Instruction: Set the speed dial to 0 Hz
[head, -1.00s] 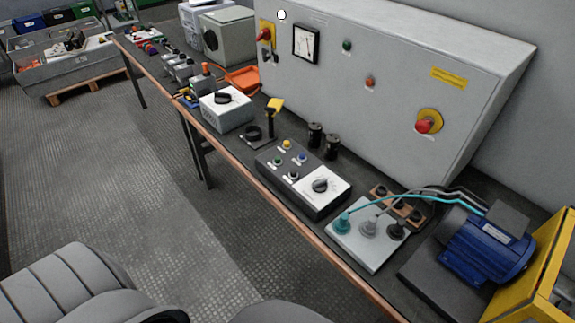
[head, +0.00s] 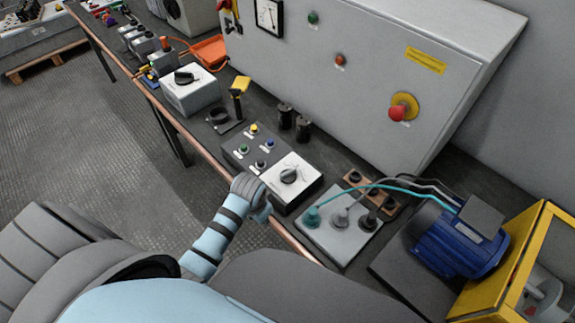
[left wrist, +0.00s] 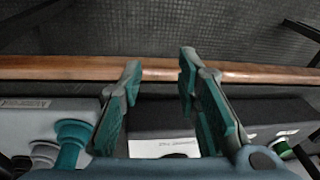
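The speed dial (head: 290,176) is a black knob on the white panel of a dark control box (head: 284,205) near the bench's front edge. The scale is too small to read. My left gripper (head: 265,212) is at the front edge of this box, beside the dial and apart from it. In the left wrist view its teal fingers (left wrist: 160,65) are spread with nothing between them. The box's white panel (left wrist: 150,148) shows below and between them there, with the dial mostly hidden. My right gripper is in neither view.
Coloured buttons (head: 254,129) sit left of the dial. A plate with teal, grey and black plugs (head: 340,242) stands to the right, with cables to a blue motor (head: 460,240). The cabinet (head: 370,90) rises behind. The copper-coloured bench edge (left wrist: 55,67) runs in front.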

